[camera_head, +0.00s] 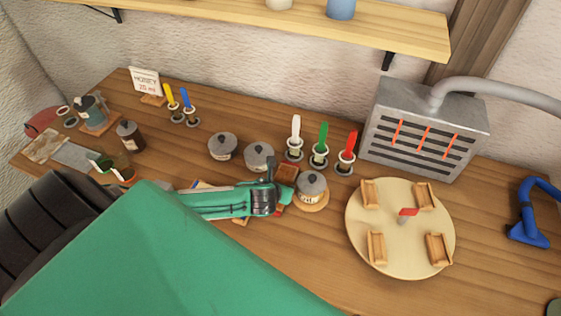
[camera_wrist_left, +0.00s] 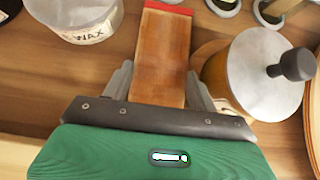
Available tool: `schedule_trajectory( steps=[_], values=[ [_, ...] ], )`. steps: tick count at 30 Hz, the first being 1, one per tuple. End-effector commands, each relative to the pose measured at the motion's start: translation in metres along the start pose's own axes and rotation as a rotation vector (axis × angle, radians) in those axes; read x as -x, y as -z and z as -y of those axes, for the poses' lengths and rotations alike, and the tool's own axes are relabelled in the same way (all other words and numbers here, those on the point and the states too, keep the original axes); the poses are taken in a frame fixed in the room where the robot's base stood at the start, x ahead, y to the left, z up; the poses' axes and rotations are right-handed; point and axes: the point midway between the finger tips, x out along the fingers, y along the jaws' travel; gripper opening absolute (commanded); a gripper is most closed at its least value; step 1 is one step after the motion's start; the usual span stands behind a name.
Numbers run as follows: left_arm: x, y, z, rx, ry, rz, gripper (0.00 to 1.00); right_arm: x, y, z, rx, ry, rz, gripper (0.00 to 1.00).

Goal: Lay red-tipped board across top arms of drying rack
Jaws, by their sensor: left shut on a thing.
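My left gripper (camera_head: 268,197) reaches in from the left, low over the middle of the bench. In the left wrist view its two fingers (camera_wrist_left: 158,88) stand on either side of a flat brown wooden board (camera_wrist_left: 160,55), shut on it. The board's red tip (camera_wrist_left: 168,8) points away from the gripper, toward the top of that view. In the head view the gripper hides most of the board. I cannot make out a drying rack with top arms in either view. My right gripper is not in view.
A lidded jar (camera_head: 311,188) stands close right of the gripper, also in the left wrist view (camera_wrist_left: 255,72). Behind are more jars (camera_head: 259,156) and upright white, green and red-handled tools (camera_head: 320,145). A round turntable (camera_head: 365,240) and grey heater (camera_head: 425,125) stand right.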

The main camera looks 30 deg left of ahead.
Motion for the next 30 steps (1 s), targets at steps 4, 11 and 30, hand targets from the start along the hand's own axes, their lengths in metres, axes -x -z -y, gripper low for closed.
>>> schedule_trajectory(
  steps=[4,11,30],
  values=[
    [0.005,-0.007,0.0,0.0,0.002,0.003,0.29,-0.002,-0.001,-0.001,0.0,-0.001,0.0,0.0],
    [0.027,-0.029,0.0,0.0,0.002,0.006,0.29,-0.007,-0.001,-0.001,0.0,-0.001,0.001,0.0],
    [0.131,-0.132,0.0,0.0,0.001,0.004,0.29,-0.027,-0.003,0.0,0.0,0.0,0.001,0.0]
  ],
)
